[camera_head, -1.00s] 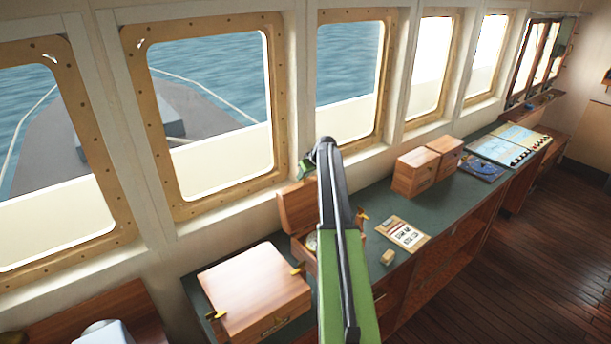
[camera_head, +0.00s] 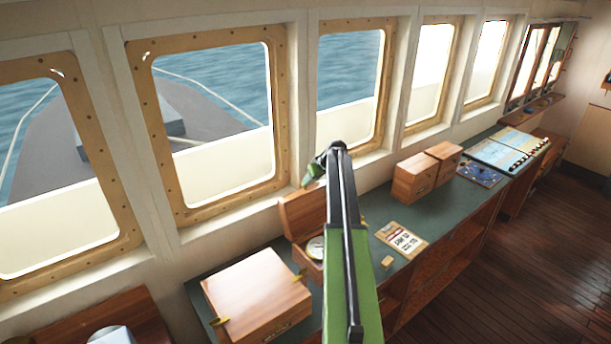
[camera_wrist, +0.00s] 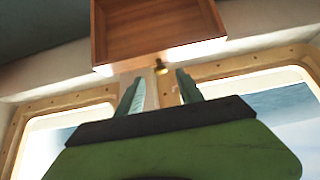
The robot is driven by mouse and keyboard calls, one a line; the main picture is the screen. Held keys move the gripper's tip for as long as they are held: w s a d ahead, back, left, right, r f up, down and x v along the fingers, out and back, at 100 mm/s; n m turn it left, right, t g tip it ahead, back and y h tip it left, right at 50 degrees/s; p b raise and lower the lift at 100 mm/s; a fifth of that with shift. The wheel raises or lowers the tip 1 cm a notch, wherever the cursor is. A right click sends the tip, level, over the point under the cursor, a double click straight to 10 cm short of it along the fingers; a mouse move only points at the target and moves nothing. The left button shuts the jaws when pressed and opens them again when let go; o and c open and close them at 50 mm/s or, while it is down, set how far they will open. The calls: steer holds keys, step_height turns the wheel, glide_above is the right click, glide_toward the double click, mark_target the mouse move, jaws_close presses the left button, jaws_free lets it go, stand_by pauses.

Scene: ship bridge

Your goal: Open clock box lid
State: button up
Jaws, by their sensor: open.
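The clock box is a wooden box on the green counter; its lid (camera_head: 302,212) stands raised at the window side. A round white-faced clock (camera_head: 315,248) shows inside, partly hidden by my arm. In the wrist view the hollow inner side of the lid (camera_wrist: 158,30) fills the top middle, with a small brass catch (camera_wrist: 160,67) on its edge. My gripper (camera_wrist: 160,90) is open and empty, its two fingers pointing toward that edge with the catch seen between them. I cannot tell whether they touch. In the head view my gripper (camera_head: 313,170) is above the lid.
A shut wooden box (camera_head: 258,290) stands to the left on the counter. To the right are a printed card (camera_head: 402,240), a small wood block (camera_head: 387,262), two smaller wooden boxes (camera_head: 416,178) (camera_head: 444,162) and charts (camera_head: 508,148). Windows (camera_head: 350,80) line the wall behind.

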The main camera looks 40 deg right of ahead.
steer(key=s, duration=1)
steer(key=shift+a+f, duration=0.2)
steer(key=shift+a, duration=0.1)
steer(key=shift+f, duration=0.1)
